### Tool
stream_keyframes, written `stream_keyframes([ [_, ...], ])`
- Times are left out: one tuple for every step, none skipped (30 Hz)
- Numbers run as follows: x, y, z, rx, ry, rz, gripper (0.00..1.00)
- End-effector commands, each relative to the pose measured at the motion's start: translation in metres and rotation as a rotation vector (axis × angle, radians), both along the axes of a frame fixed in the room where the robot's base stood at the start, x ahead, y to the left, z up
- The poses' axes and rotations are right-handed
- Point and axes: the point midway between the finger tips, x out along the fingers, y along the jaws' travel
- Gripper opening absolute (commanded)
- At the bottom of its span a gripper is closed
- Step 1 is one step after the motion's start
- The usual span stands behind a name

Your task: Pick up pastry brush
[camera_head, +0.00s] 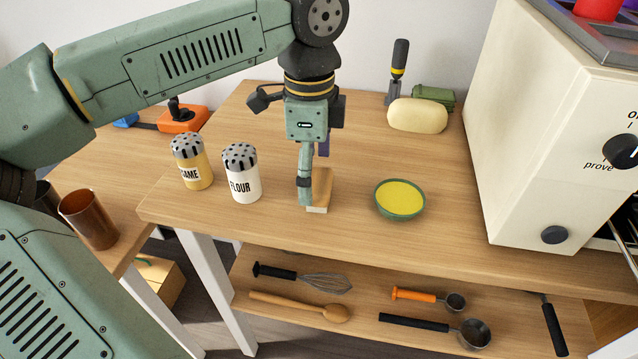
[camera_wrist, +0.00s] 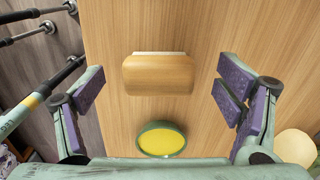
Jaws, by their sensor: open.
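The pastry brush is a wooden block with a pale bristle edge (camera_head: 322,186), lying on the tabletop between the flour shaker and the green bowl. It also shows in the wrist view (camera_wrist: 159,76), with its pale edge toward the top. My gripper (camera_head: 311,180) points down at the brush, partly covering it in the head view. In the wrist view its purple-padded fingers are spread wide, one on each side of the brush with clear gaps. The gripper is open and empty. Its exact height over the table is hard to tell.
A green bowl with yellow contents (camera_head: 400,199) stands right of the brush. A flour shaker (camera_head: 242,172) and another shaker (camera_head: 191,162) stand left. Dough (camera_head: 417,116) lies behind, a cream oven (camera_head: 545,120) stands right. A lower shelf holds a whisk (camera_head: 305,278) and other utensils.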

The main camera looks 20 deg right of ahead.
Motion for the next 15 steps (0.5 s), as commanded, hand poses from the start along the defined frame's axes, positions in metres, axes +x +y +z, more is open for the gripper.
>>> stream_keyframes([
  [-0.002, 0.0, -0.006, -0.001, 0.005, -0.002, 0.86],
  [-0.003, -0.001, -0.01, -0.002, 0.005, -0.004, 0.86],
  [-0.002, -0.001, -0.017, -0.002, 0.003, -0.003, 0.86],
  [-0.002, -0.001, -0.022, -0.001, 0.004, -0.002, 0.86],
  [-0.002, 0.0, -0.025, -0.001, 0.003, -0.002, 0.86],
  [-0.002, -0.001, -0.029, 0.0, 0.001, -0.001, 0.86],
  [-0.002, -0.001, -0.031, -0.001, 0.002, -0.001, 0.86],
  [-0.002, -0.001, -0.032, -0.001, 0.002, -0.001, 0.86],
  [-0.002, -0.001, -0.034, -0.002, 0.001, -0.001, 0.86],
  [-0.002, -0.001, -0.034, -0.002, 0.001, -0.001, 0.86],
  [-0.002, -0.001, -0.035, -0.001, 0.0, 0.0, 0.86],
  [-0.001, -0.001, -0.035, -0.001, 0.0, 0.0, 0.86],
  [-0.002, -0.001, -0.035, -0.001, 0.0, 0.0, 0.86],
  [-0.002, -0.001, -0.035, -0.001, 0.0, 0.0, 0.86],
  [-0.002, -0.001, -0.035, -0.001, 0.0, 0.0, 0.86],
])
